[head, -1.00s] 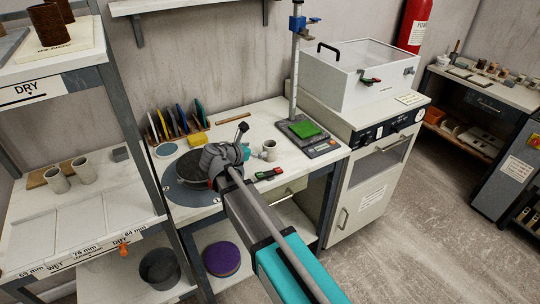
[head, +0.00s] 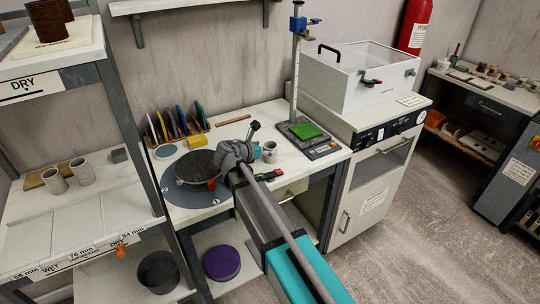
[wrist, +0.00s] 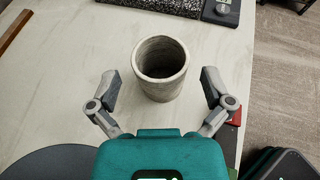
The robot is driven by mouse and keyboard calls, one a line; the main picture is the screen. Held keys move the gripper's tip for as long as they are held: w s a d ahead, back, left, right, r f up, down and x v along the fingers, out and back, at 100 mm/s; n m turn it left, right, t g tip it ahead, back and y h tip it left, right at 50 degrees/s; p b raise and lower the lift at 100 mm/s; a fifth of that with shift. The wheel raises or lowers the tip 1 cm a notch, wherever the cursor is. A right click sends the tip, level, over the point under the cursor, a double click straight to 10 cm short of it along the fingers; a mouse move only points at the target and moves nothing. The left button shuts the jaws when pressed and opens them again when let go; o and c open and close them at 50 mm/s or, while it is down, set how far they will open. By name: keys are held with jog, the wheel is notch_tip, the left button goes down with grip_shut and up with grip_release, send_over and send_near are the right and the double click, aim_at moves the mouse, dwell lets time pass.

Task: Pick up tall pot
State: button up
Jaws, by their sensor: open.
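A grey cylindrical pot (wrist: 160,68) with an open top stands upright on the white worktop in the wrist view. It also shows in the head view (head: 270,152), just right of my gripper (head: 252,147). In the wrist view my gripper (wrist: 160,88) is open. Its two fingers lie left and right of the pot's near side, with a gap on each side, and nothing is held. In the head view my arm hides part of the worktop. Two similar pale pots, one (head: 54,180) and another (head: 82,171), stand on the left shelf.
A dark round wheel (head: 196,169) lies left of my gripper. Coloured plates (head: 172,122) stand in a rack behind.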

jog(key=shift+b+x, duration=0.35)
jog(key=shift+x, duration=1)
jog(key=c, duration=1.1)
